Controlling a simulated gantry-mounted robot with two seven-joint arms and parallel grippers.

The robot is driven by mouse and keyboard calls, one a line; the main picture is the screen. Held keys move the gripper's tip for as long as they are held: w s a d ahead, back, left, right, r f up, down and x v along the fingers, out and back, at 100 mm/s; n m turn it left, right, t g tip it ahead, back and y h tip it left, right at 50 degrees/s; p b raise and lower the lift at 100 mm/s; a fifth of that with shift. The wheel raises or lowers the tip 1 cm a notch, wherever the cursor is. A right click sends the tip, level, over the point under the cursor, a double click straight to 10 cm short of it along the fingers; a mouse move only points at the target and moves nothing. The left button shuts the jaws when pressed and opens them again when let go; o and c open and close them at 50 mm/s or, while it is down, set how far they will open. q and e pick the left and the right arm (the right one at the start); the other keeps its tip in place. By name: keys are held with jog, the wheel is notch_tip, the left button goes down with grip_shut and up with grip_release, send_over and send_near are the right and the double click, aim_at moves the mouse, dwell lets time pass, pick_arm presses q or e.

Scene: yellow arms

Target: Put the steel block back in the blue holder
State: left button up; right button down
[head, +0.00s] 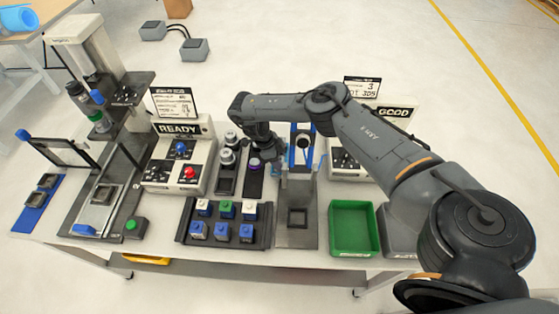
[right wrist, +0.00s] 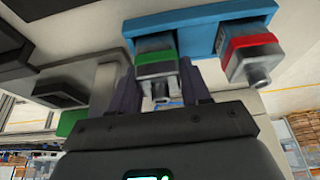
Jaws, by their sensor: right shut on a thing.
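In the right wrist view, the blue holder (right wrist: 203,32) is a bar across the top. A grey steel block with a green band (right wrist: 156,70) is between the fingers of my right gripper (right wrist: 160,90), which is shut on it. The block overlaps the holder's edge; I cannot tell whether it is fully seated. A similar grey piece with a red band (right wrist: 250,50) sits at the holder's right end. In the head view, my right gripper (head: 274,167) is low beside a blue-sided stand, and the held block is hidden. My left gripper is not in view.
A black tray of white-, green- and blue-topped blocks (head: 222,239) lies in front. A green bin (head: 354,230) stands to the right. The READY box (head: 180,160) and a press (head: 90,90) stand left. The GOOD box (head: 393,113) is partly behind my arm.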

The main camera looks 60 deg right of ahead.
jog(key=shift+f, duration=0.15)
jog(key=c, duration=0.5)
grip_release()
jog(key=shift+w+r, duration=0.15)
jog(key=shift+r, duration=0.45)
jog(key=p+v, duration=0.3)
jog(key=v, duration=0.8)
